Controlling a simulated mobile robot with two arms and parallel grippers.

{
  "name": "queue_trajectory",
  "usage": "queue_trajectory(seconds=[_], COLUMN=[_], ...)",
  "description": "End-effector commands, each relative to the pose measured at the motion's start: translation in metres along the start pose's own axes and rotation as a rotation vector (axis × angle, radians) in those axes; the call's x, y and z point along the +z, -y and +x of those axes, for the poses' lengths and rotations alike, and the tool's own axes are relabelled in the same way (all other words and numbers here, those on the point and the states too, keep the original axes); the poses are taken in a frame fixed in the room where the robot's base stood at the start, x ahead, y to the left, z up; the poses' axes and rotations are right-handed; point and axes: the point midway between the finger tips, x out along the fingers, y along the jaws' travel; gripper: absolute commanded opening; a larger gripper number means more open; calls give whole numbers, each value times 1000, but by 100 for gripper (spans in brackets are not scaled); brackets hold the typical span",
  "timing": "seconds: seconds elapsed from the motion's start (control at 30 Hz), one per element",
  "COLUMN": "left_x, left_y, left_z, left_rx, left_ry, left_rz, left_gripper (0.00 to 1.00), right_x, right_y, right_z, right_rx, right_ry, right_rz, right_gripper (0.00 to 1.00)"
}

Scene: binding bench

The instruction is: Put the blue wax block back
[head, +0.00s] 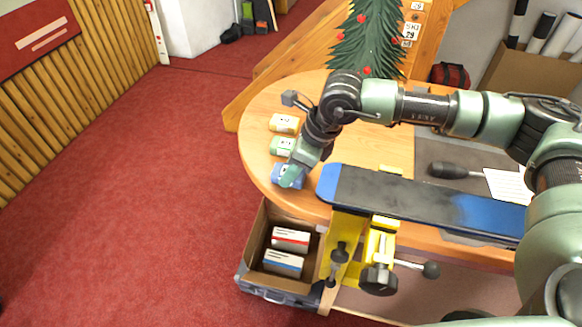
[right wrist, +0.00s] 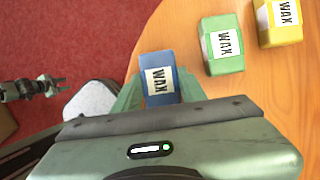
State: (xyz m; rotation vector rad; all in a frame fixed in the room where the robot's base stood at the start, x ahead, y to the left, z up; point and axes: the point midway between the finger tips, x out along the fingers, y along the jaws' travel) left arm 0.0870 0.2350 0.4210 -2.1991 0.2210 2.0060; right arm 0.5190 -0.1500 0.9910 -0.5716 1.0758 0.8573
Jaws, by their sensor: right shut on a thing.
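The blue wax block (head: 287,176) is at the left rim of the round wooden table, at the near end of a row with the green and yellow wax blocks. In the right wrist view the blue wax block (right wrist: 158,80), with its white WAX label, sits between my fingers. My right gripper (head: 291,178) points down and is shut on it, covering part of it. I cannot tell whether its underside touches the table. What looks like my left gripper (right wrist: 50,86) shows small over the carpet in the right wrist view; its jaws are too small to read.
The green wax block (head: 282,147) and yellow wax block (head: 284,123) stand behind it. A ski (head: 400,193) on a yellow vise (head: 340,262) lies close to the right. Below is an open cardboard box (head: 252,232) with two cartons. Red carpet lies free at left.

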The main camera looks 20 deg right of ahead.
Motion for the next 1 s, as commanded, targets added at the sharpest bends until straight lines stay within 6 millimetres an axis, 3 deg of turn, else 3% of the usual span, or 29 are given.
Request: queue_trajectory(seconds=[0.03, 0.07, 0.1, 0.13, 0.57, 1.0], left_x=[1, 1, 1, 1, 1, 2], left_y=[0, 0, 0, 0, 0, 0], left_z=[4, 2, 1, 1, -1, 18], left_rx=[0, 0, 0, 0, 0, 0], left_ry=[1, 1, 1, 1, 1, 1], left_rz=[0, 0, 0, 0, 0, 0], left_gripper=[36, 36, 36, 36, 36, 36], right_x=[-1, -1, 0, 0, 0, 0], right_y=[0, 0, 0, 0, 0, 0], right_z=[3, 1, 1, 1, -6, -94], right_rx=[1, 1, 1, 1, -1, -3], right_ry=[0, 0, 0, 0, 1, 2], right_rz=[0, 0, 0, 0, 1, 0], right_gripper=[3, 50, 61, 63, 63, 63])
